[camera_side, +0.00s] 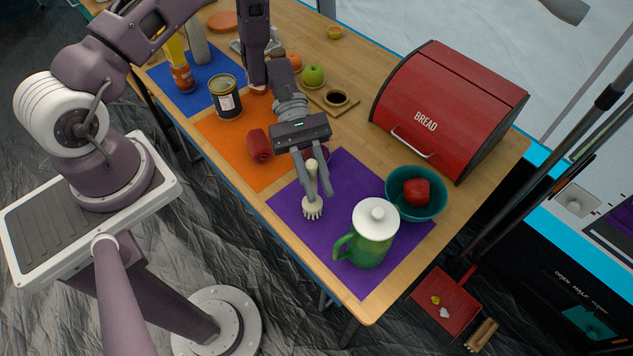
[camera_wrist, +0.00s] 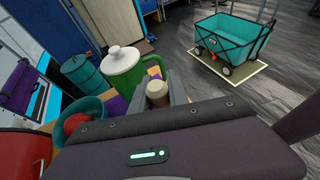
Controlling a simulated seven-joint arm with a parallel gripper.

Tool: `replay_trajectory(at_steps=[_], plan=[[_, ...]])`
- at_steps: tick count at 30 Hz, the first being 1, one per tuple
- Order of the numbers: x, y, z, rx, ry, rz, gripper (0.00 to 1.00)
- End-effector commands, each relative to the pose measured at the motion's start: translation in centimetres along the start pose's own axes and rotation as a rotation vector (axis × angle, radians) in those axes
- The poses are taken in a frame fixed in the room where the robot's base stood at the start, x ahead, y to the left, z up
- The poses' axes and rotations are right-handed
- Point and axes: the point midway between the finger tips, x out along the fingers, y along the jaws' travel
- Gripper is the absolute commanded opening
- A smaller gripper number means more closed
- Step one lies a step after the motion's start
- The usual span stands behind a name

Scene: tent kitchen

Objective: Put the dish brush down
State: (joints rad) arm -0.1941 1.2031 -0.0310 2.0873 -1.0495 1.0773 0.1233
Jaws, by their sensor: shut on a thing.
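The dish brush (camera_side: 312,206) has a pale handle and a round cream bristle head, which points down over the purple mat (camera_side: 350,168). My gripper (camera_side: 314,190) is shut on the brush's handle. The brush is nearly upright; I cannot tell whether its bristles touch the mat. In the wrist view the top end of the dish brush (camera_wrist: 158,93) shows between the fingers of my gripper (camera_wrist: 166,92), and its bristles are hidden.
A green pitcher with a white lid (camera_side: 370,238) stands on the purple mat, right of the brush. A teal bowl (camera_side: 432,208) holds a red fruit (camera_side: 416,192). A red bread box (camera_side: 450,105) stands behind. A red item (camera_side: 259,146) lies on the orange mat (camera_side: 232,150).

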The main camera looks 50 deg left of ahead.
Motion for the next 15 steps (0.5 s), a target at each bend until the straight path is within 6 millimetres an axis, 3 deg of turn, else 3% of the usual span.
replay_trajectory(at_steps=[10, 11, 13, 15], plan=[[0.12, 0.05, -0.37, 0.001, 0.001, 0.001, 0.00], [0.10, 0.06, -0.34, 0.001, 0.001, 0.001, 0.26], [0.10, 0.06, -0.32, 0.001, 0.001, 0.001, 0.40], [0.10, 0.05, -0.31, 0.001, 0.001, 0.001, 0.42]])
